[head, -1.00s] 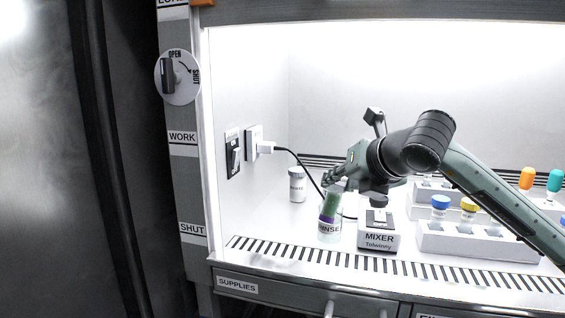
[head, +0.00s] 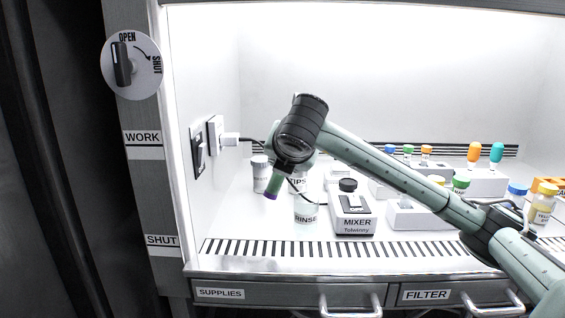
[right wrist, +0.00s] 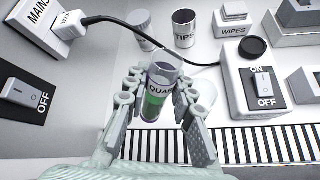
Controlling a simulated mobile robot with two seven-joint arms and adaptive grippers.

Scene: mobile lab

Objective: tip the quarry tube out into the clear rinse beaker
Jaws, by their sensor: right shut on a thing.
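The quarry tube (right wrist: 157,92) is a clear tube with a "QUAR…" label, green contents and a purple lower end. My right gripper (right wrist: 158,100) is shut on it, a finger on each side. In the head view the tube's purple end (head: 271,195) points down below the gripper (head: 276,180), with a slight tilt. The clear rinse beaker (head: 306,216), labelled RINSE, stands on the bench just right of the tube. In the wrist view the beaker (right wrist: 206,92) is partly hidden behind the right finger. My left gripper is not in view.
The mixer (head: 353,221) stands right of the beaker, with vial racks (head: 408,219) beyond. A white-lidded jar (head: 261,175) and a TIPS cup (right wrist: 184,30) stand behind. A black cable (right wrist: 125,24) runs from the wall socket. The bench's front left is clear.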

